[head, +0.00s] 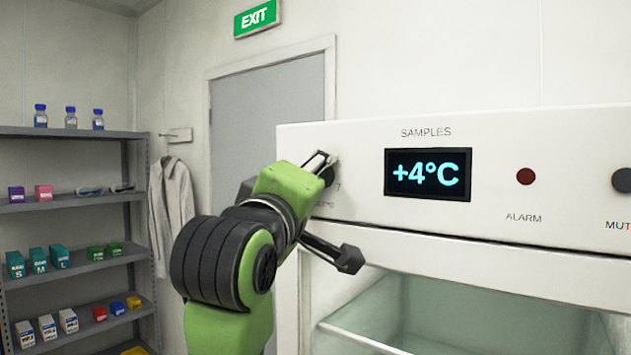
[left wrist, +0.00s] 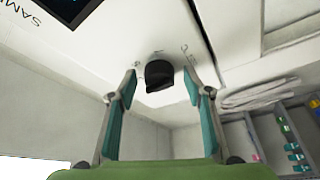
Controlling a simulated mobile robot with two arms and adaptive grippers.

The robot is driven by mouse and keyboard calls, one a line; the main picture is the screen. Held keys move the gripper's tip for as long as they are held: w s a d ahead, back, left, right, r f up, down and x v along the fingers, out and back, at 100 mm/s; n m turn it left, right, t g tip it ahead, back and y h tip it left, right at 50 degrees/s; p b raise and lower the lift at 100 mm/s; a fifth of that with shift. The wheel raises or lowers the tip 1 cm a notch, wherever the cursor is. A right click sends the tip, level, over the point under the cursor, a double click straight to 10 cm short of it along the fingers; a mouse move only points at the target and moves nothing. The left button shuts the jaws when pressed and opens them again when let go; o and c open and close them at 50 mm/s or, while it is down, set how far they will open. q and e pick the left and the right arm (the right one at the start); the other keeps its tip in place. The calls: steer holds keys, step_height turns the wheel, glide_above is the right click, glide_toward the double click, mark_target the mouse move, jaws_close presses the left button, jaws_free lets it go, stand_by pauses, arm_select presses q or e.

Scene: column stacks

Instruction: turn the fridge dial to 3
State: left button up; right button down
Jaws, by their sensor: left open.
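The black fridge dial (head: 328,175) is at the left end of the white fridge's control panel, mostly hidden behind my left gripper in the head view. The dial (left wrist: 159,75) shows in the left wrist view as a dark knob with small marks around it. My left gripper (head: 334,209) is open in front of the panel. In the left wrist view its two green-padded fingers (left wrist: 160,84) stand on either side of the dial, with a gap on each side. Which number the dial points to cannot be read.
A lit display (head: 428,174) reading +4°C, a red alarm lamp (head: 525,176) and a dark mute knob (head: 622,180) lie along the panel to the right. The glass compartment is below. A shelf (head: 75,202) with bottles and boxes stands at the left.

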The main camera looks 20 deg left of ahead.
arm_select(q)
steer(key=s+f, duration=0.2)
steer(key=s, duration=0.9)
steer(key=shift+s, duration=0.4)
steer(key=shift+f, duration=0.1)
